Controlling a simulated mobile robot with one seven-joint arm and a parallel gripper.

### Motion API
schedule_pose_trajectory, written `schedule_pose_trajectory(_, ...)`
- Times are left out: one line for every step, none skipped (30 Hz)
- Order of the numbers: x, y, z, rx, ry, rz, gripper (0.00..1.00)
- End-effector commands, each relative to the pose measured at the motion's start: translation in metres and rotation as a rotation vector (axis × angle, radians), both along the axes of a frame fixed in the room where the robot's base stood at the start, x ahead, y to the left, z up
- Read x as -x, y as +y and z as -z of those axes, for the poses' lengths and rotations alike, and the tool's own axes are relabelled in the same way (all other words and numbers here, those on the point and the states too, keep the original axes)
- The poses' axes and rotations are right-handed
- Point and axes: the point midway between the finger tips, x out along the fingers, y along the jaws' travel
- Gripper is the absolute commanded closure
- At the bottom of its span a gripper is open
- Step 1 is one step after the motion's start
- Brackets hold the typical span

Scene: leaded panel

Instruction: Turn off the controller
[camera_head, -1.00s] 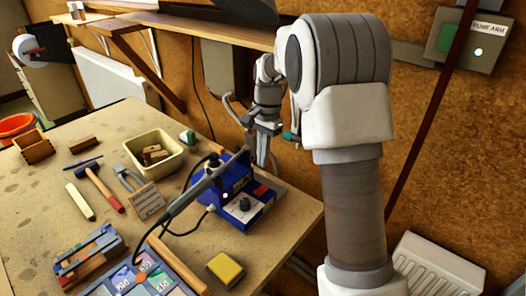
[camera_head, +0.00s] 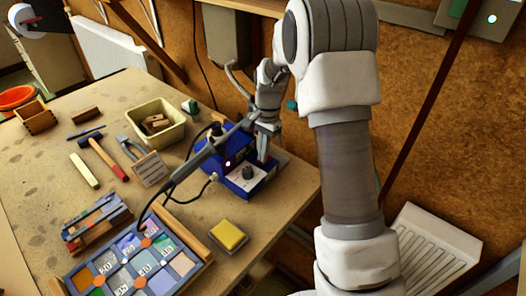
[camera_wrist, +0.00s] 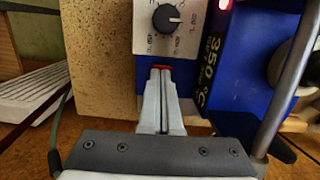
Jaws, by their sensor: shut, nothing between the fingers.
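The controller (camera_head: 236,186) is a blue soldering station near the table's right edge. The wrist view shows its pale panel with a black dial (camera_wrist: 166,18) and blue casing (camera_wrist: 208,60) marked 350 °C. A small lamp (camera_wrist: 225,4) glows red there. My gripper (camera_head: 263,157) is shut and empty, pointing down over the controller's front part. In the wrist view its fingertips (camera_wrist: 162,72) are at a red switch (camera_wrist: 161,67), mostly hidden behind them. I cannot tell whether they touch it or which way it is set.
A soldering iron (camera_head: 190,165) in its holder and its cable lie left of the controller. A yellow sponge (camera_head: 228,235) and a leaded panel (camera_head: 135,262) lie in front. A cream bin (camera_head: 157,125) stands behind left. The wall is close behind.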

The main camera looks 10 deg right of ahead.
Motion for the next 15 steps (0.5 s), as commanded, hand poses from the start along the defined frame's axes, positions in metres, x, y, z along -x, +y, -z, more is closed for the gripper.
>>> schedule_pose_trajectory(0.0015, 0.0018, 0.0058, 0.002, 0.001, -0.001, 1.00)
schedule_pose_trajectory(0.0011, 0.0013, 0.0039, 0.001, 0.000, 0.000, 1.00)
schedule_pose_trajectory(0.0013, 0.0013, 0.0040, 0.001, 0.001, 0.000, 1.00)
schedule_pose_trajectory(0.0014, 0.0013, 0.0042, 0.001, 0.002, 0.000, 1.00)
schedule_pose_trajectory(0.0015, 0.0014, 0.0044, 0.000, 0.002, 0.000, 1.00)
schedule_pose_trajectory(0.0016, 0.0014, 0.0047, 0.000, 0.002, 0.000, 1.00)
schedule_pose_trajectory(0.0017, 0.0013, 0.0048, 0.001, 0.003, 0.000, 1.00)
schedule_pose_trajectory(0.0016, 0.0013, 0.0048, 0.001, 0.003, 0.000, 1.00)
schedule_pose_trajectory(0.0014, 0.0008, 0.0049, 0.000, 0.004, 0.000, 1.00)
schedule_pose_trajectory(0.0011, 0.0004, 0.0047, 0.000, 0.004, 0.000, 1.00)
schedule_pose_trajectory(0.0006, -0.0003, 0.0046, 0.001, 0.004, 0.000, 1.00)
schedule_pose_trajectory(-0.0002, -0.0014, 0.0043, 0.001, 0.004, 0.000, 1.00)
schedule_pose_trajectory(-0.0010, -0.0024, 0.0039, 0.002, 0.004, 0.000, 1.00)
schedule_pose_trajectory(-0.0020, -0.0037, 0.0036, 0.002, 0.004, 0.000, 1.00)
schedule_pose_trajectory(-0.0034, -0.0055, 0.0031, 0.002, 0.002, 0.000, 1.00)
